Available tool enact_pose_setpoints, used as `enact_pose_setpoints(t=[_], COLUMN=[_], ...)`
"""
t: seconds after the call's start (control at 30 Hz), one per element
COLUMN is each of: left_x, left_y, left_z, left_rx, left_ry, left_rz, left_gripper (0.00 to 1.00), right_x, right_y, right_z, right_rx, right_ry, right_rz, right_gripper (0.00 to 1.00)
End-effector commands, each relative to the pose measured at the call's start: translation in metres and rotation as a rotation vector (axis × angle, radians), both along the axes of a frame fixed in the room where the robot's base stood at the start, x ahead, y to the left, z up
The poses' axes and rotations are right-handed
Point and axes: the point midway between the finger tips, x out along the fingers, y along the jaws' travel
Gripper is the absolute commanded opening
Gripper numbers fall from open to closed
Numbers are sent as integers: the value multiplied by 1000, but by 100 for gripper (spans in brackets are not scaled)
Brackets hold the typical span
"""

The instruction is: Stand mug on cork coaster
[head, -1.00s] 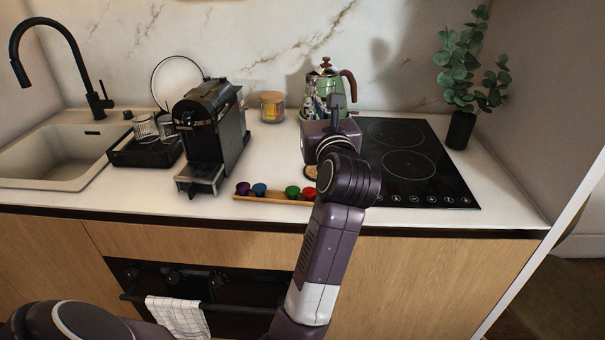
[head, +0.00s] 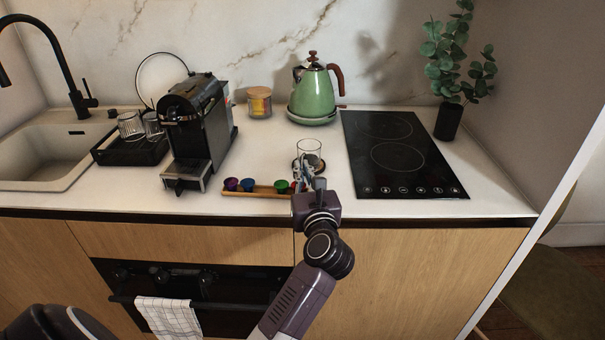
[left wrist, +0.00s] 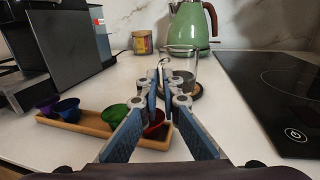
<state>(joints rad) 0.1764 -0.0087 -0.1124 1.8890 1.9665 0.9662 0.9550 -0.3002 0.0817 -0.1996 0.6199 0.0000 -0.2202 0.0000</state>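The clear glass mug (head: 309,148) stands upright on the round cork coaster (left wrist: 196,93), left of the hob. The mug also shows in the left wrist view (left wrist: 183,62), just beyond the fingertips, with a thin curved handle on its near left side. The coaster is partly hidden by the mug and fingers. My left gripper (head: 305,175) is low at the near side of the mug. My right gripper is not in view.
A wooden tray (head: 265,192) with several coloured capsules lies left of the gripper. A coffee machine (head: 200,130) stands farther left. A green kettle (head: 314,95) and a lidded jar (head: 259,103) stand behind. The black hob (head: 400,160) is at right.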

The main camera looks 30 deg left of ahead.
Motion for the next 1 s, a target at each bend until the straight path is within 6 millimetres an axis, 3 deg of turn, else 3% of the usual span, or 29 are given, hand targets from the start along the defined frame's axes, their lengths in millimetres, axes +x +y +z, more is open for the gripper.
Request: enact_pose_setpoints(t=[0.47,0.67,1.0], left_x=[0,0,0], left_y=[0,0,0], left_z=[-10,-10,-4], left_rx=[1,0,2], left_ry=[-4,-1,-2], left_rz=[1,1,0], left_gripper=[0,22,22], right_x=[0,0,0], right_y=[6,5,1], right_z=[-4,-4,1], right_rx=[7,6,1], right_ry=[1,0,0], right_rz=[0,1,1], right_gripper=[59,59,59])
